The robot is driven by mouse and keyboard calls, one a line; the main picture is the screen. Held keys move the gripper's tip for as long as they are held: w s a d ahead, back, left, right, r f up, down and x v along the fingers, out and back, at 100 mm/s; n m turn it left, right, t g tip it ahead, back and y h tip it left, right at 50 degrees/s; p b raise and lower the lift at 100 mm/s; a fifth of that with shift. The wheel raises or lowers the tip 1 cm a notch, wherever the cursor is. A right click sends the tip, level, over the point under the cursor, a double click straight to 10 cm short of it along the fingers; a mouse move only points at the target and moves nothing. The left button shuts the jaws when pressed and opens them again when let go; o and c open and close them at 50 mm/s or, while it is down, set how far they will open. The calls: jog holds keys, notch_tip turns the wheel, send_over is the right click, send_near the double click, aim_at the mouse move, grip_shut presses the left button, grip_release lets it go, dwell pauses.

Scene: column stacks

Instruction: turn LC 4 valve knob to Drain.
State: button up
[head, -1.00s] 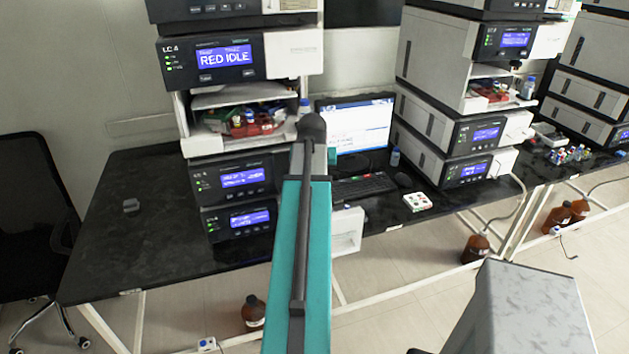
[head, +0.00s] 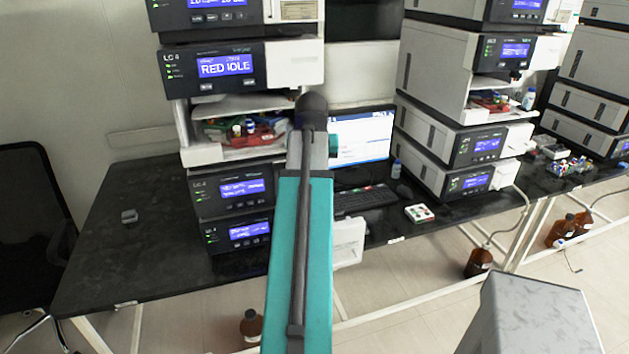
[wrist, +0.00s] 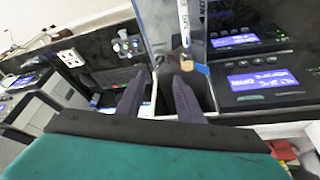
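The LC 4 stack (head: 232,188) stands at the left of the bench in the head view; its upper display reads RED IDLE. My gripper (wrist: 157,82) shows in the wrist view as two dark fingers, apart, with nothing seen held between them. Lit blue module displays (wrist: 262,82) are to their right. A small brass-coloured part (wrist: 184,64) with a blue piece beside it lies just beyond the right fingertip; I cannot tell whether it belongs to the valve. I cannot pick out the knob or its Drain mark. In the head view my arm hides the gripper.
A monitor (head: 364,137) and keyboard (head: 366,199) sit right of the stack, with a second instrument stack (head: 430,100) beyond. The black bench (head: 115,235) is mostly clear at left. Brown bottles (head: 480,262) stand on the floor.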

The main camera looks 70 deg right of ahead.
jog(key=shift+b+v, duration=0.35)
jog(key=shift+v, duration=1.7)
